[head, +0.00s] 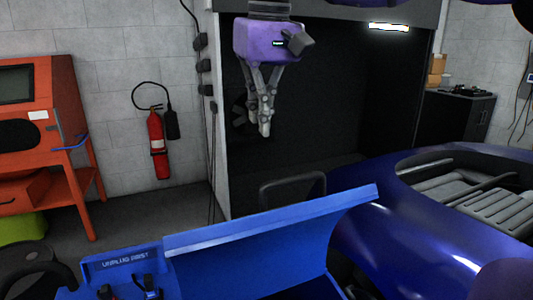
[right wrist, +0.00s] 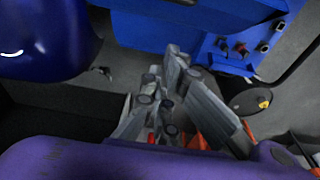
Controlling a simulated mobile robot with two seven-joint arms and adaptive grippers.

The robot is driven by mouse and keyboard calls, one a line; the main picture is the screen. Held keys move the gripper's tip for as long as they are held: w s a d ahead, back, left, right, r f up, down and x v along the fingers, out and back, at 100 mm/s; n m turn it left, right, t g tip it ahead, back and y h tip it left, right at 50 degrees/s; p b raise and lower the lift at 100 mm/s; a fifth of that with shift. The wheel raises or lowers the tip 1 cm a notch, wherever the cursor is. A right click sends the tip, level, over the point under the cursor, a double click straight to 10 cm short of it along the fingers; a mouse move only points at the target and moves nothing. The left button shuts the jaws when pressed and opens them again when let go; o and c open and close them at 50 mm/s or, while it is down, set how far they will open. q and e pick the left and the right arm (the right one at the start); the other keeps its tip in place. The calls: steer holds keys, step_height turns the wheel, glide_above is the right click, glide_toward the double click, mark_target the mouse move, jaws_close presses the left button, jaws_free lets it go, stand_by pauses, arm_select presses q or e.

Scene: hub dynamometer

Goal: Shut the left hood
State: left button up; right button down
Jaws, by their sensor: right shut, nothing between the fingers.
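A blue hood (head: 270,235), a long slanted panel, stands raised at the bottom centre of the head view. It rises from a blue unit (head: 125,262) marked "UNPLUG FIRST", with connectors on its face. The unit's connector face also shows at the top right of the right wrist view (right wrist: 235,45). My right gripper (head: 260,131) hangs fingers down, above and beyond the hood in the head view, apart from it. Its fingers are shut and empty. My left gripper is not in view. The lower part of the hood is cut off by the frame.
A dark blue car (head: 400,235) with an open cabin stands just right of the hood. A dark booth (head: 325,100) is behind. A red fire extinguisher (head: 157,145) hangs on the wall. An orange cabinet (head: 45,125) stands at the left. Grey floor is clear between.

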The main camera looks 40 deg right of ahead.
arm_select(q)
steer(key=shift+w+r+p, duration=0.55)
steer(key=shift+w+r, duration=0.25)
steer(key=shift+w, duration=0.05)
arm_select(e)
step_height(320, 180, down, 7)
steer(key=s, duration=0.2)
steer(key=shift+s+a+r, duration=0.15)
steer(key=shift+s+a, duration=0.05)
steer(key=shift+a, duration=0.1)
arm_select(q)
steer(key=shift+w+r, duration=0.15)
arm_select(e)
steer(key=shift+s, duration=0.1)
